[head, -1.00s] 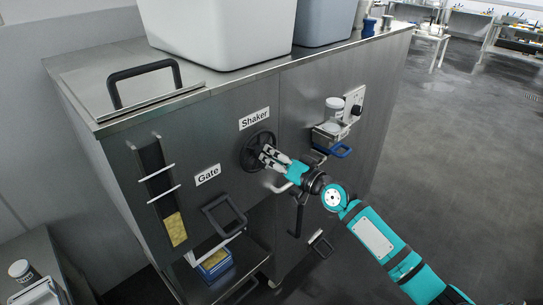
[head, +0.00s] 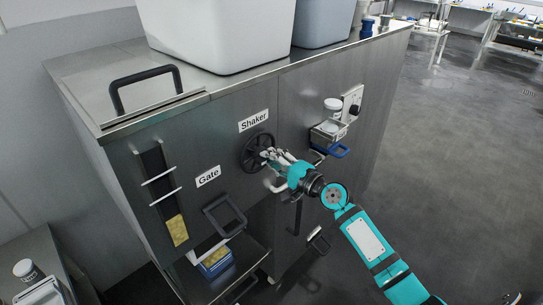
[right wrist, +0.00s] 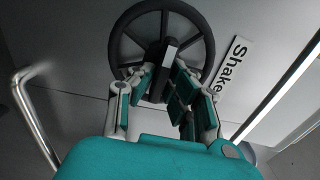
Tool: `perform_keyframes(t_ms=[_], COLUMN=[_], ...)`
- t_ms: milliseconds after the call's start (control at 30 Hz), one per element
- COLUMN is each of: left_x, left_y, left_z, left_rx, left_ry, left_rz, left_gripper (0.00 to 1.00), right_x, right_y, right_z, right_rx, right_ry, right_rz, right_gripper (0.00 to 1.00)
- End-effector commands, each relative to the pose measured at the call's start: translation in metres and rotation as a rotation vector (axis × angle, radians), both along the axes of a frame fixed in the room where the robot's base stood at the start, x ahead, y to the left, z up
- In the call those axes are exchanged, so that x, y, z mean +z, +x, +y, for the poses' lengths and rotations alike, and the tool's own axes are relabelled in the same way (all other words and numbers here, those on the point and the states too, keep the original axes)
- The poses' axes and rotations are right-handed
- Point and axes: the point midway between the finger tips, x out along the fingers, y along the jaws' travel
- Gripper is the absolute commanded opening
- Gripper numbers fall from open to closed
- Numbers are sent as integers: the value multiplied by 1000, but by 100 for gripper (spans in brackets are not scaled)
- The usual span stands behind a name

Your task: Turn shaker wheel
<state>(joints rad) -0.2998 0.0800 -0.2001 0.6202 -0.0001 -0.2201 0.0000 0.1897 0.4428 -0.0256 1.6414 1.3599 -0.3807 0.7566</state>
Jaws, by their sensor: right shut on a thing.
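The shaker wheel (head: 258,153) is a dark spoked handwheel on the steel cabinet front, beside the "Shaker" label (head: 253,120). In the right wrist view the wheel (right wrist: 114,45) fills the upper middle, with a grey knob (right wrist: 169,53) near its centre. My right gripper (head: 268,155) is at the wheel's hub, its fingers shut on the wheel's middle part. The fingers (right wrist: 161,80) hide part of the hub and lower rim. My left gripper is not in view.
A "Gate" label (head: 208,176) and a black gate handle (head: 242,222) are lower left of the wheel. A small shelf with a jar (head: 333,104) sticks out to the right. White and grey bins (head: 215,35) stand on top.

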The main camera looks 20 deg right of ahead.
Motion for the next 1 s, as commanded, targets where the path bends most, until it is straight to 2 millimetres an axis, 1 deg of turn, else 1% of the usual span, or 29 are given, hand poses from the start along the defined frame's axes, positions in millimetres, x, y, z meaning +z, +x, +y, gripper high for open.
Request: perform_keyframes(t_ms=[33,200,400,667,1000], left_x=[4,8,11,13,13], left_y=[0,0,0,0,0], left_z=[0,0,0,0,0], left_rx=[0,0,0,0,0], left_ry=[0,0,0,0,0], left_rz=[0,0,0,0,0], left_gripper=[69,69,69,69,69], right_x=[0,-1,-2,-3,-4], right_y=[0,0,0,0,0], right_z=[0,0,0,0,0], right_rx=[-1,-2,-1,-1,-1], right_ry=[37,143,227,273,276], right_rz=[15,54,86,103,105], right_gripper=[0,0,0,0,0])
